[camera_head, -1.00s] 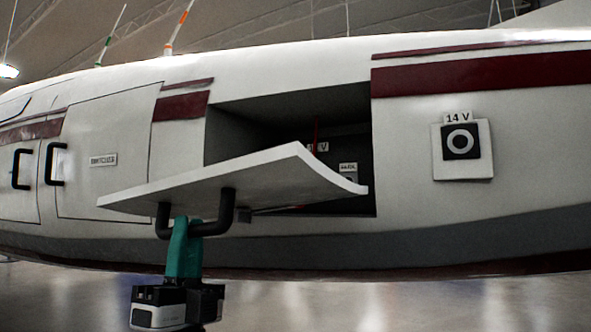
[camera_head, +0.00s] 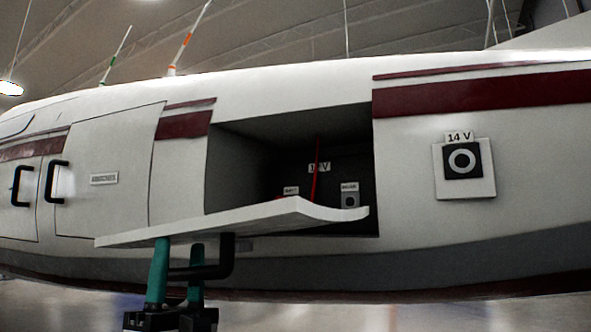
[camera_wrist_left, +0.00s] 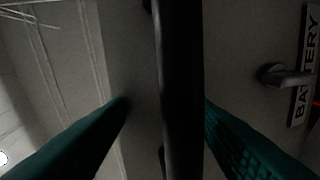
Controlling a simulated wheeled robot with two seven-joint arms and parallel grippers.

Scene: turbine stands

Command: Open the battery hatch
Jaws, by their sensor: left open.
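The battery hatch (camera_head: 250,224) is a white curved panel swung out from the aircraft's side, lying nearly level below a dark open compartment (camera_head: 255,165). Its black handle (camera_head: 228,258) hangs under the panel. My left gripper (camera_head: 178,250) has teal fingers and is open under the hatch, by the handle. In the left wrist view the handle (camera_wrist_left: 181,90) runs upright between the two spread fingers (camera_wrist_left: 165,110). A "BATTERY" label (camera_wrist_left: 305,70) and a small latch (camera_wrist_left: 285,76) show on the panel there. My right gripper is not in view.
Inside the compartment stand a red rod (camera_head: 316,168), a "V" label (camera_head: 319,168) and a small grey switch box (camera_head: 350,196). A 14 V socket (camera_head: 463,160) is at right. Closed doors with black handles (camera_head: 57,181) are at left. The floor below is clear.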

